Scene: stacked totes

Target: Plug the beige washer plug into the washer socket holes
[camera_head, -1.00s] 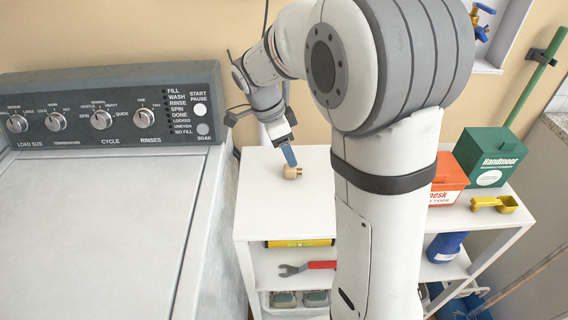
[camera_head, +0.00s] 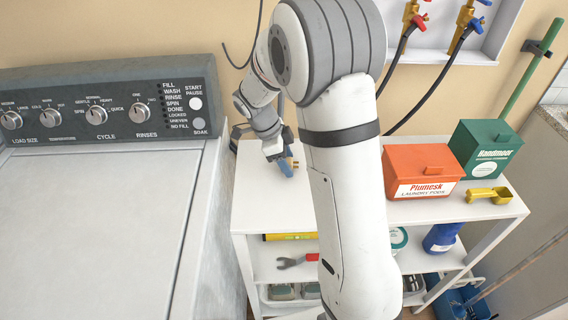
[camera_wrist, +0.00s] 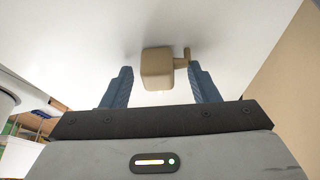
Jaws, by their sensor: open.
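The beige washer plug (camera_wrist: 158,70) sits on the white shelf top and shows between my blue fingers in the wrist view. Its body is blocky, with a prong sticking out to the right, close to the right finger. I cannot tell whether that prong touches the finger. My gripper (camera_wrist: 160,67) is open around the plug, with a clear gap on the left side. In the head view my gripper (camera_head: 286,168) is low over the shelf top, and only a small part of the plug (camera_head: 295,164) shows beside a finger. I see no washer socket holes in either view.
The washer (camera_head: 95,230) stands at the left. The white shelf unit (camera_head: 262,205) holds an orange box (camera_head: 420,165), a green box (camera_head: 484,148) and a yellow scoop (camera_head: 488,195) at its right. Taps with hoses (camera_head: 412,25) are on the wall behind.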

